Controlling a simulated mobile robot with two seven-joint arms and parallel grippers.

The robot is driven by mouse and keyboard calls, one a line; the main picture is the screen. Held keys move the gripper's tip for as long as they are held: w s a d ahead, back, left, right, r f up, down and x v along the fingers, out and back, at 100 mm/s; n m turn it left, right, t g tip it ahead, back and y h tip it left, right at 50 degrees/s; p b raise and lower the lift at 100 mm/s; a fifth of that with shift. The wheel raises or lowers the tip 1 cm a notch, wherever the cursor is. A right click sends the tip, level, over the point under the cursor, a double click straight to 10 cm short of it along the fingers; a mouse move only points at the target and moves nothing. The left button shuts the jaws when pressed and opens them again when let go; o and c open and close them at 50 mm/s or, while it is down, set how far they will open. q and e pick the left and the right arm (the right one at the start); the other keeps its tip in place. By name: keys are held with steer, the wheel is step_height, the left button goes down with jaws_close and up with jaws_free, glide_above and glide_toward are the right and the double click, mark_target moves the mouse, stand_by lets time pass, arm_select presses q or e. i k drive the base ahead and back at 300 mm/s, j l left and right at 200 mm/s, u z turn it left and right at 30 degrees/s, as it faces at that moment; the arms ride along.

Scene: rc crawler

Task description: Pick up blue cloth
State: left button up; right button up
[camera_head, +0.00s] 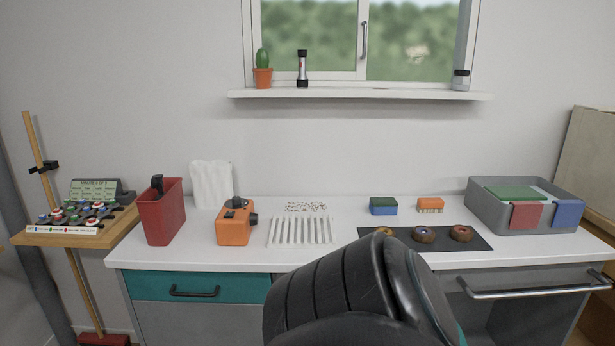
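The blue cloth (568,213) hangs over the front rim of the grey bin (488,214) at the right end of the counter, near the bin's right corner. A red cloth (526,215) hangs beside it on the left. A green cloth (514,194) lies across the top of the bin, with a pale cloth next to it. Neither of my grippers shows in the head view. Nothing touches the blue cloth from outside the bin.
A large dark ribbed shape (335,290) fills the lower middle and hides part of the counter front. A dark mat (484,242) with three ring-shaped items, two sponges (383,206), a white rack (301,231), an orange device (236,225) and a red container (162,215) stand on the counter.

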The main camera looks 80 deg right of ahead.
mark_target(568, 213)
steer(key=z, duration=4.05)
steer(key=u, duration=0.45)
steer(key=i+l+u, duration=0.15)
steer(key=l+u, duration=0.15)
steer(key=u, duration=0.2)
steer(key=i+l+u, duration=0.1)
steer(key=l+u, duration=0.55)
steer(key=l, duration=0.2)
steer(key=i+l+u, duration=0.2)
steer(key=l, duration=1.2)
steer(key=k+u, duration=0.05)
